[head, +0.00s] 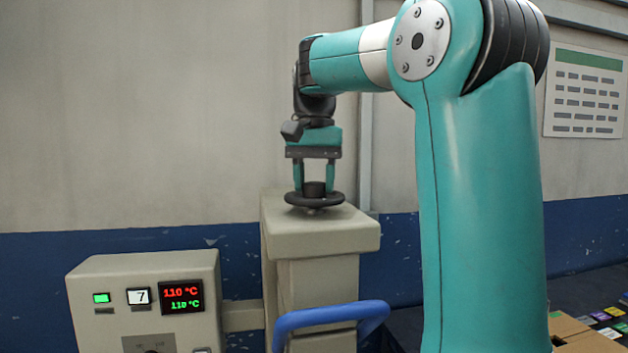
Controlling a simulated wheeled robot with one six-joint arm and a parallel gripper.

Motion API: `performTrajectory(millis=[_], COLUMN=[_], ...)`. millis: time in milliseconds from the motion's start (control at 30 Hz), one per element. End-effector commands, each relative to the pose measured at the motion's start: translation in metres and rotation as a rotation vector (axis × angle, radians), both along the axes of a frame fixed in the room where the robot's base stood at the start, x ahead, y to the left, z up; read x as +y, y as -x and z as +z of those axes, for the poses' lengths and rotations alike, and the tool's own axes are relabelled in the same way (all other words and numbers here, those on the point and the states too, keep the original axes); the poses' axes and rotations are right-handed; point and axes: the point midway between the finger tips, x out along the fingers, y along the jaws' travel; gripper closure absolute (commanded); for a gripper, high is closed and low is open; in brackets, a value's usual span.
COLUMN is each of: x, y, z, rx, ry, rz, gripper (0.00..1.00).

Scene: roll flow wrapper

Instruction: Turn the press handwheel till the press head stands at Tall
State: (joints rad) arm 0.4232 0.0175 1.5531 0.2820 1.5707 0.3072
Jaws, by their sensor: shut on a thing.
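The press handwheel (327,201) is a dark, flat wheel with a raised hub (314,189). It lies level on top of a beige column (345,239). My gripper (314,187) points straight down over it, its two teal fingers on either side of the hub, shut on it. The press head and any scale with a Tall mark cannot be made out in this view.
A beige control box (88,290) with lit displays stands to the left. A blue bar handle (330,315) sits in front of the column. A cardboard box (585,340) and small coloured items (607,333) are at the lower right. A wall stands behind.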

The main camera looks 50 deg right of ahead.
Motion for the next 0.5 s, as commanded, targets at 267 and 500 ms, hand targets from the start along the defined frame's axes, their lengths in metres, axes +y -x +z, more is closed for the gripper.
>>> performTrajectory(millis=[267, 500], x=[0.0001, 0.0001], y=[-0.0008, -0.0008], z=[0.0008, 0.0008], rx=[-0.003, -0.003], ry=[0.001, 0.001], rz=[-0.039, -0.041], gripper=[0.78, 0.78])
